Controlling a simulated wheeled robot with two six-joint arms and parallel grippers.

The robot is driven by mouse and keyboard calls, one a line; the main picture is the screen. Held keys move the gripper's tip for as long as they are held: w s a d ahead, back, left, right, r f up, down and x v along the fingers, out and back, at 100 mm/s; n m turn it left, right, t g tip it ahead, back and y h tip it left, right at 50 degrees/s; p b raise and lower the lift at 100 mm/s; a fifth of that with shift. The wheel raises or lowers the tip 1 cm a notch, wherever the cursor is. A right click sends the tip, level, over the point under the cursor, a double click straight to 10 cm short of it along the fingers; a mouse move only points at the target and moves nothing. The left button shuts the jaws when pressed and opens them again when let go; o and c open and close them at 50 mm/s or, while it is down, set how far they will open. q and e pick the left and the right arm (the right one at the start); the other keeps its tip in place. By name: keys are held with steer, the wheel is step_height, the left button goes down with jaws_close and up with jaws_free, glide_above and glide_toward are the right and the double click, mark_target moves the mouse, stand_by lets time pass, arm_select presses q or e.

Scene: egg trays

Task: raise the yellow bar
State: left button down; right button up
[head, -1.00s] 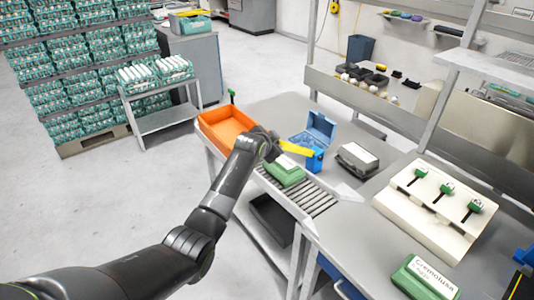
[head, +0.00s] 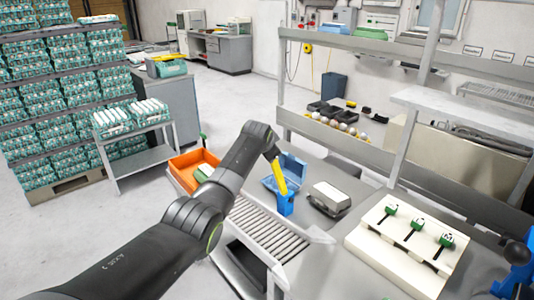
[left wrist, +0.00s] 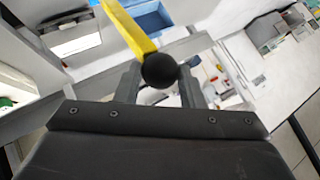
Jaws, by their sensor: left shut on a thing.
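The yellow bar (head: 279,178) stands steeply tilted above a blue device (head: 286,203), its lower end at the device. My left gripper (head: 273,154) is at the bar's upper end. In the left wrist view, the yellow bar (left wrist: 128,28) ends in a round black knob (left wrist: 160,70). My left gripper (left wrist: 160,84) is shut on this knob, one finger on each side. The bar's upper end is partly hidden by my gripper in the head view. My right gripper is not in view.
A blue open case (head: 292,166) stands behind the bar. A grey carton (head: 330,196) is to the right, and an orange tray (head: 180,176) to the left. A roller conveyor (head: 268,228) runs in front. A cream block (head: 366,254) with green-handled tools stands farther right.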

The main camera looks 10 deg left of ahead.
arm_select(q)
steer(key=shift+w, duration=0.15)
stand_by(0.3)
steer(key=c, duration=1.3)
jaws_free()
steer(key=o, duration=0.3)
steer(key=shift+w+f, duration=0.2)
steer(key=shift+f, duration=0.05)
steer(key=shift+o, duration=0.2)
steer(key=shift+s+r, duration=0.1)
steer(key=shift+r, duration=0.05)
steer(key=b+v, duration=0.3)
steer(key=v, duration=1.4)
steer(key=shift+b, duration=0.35)
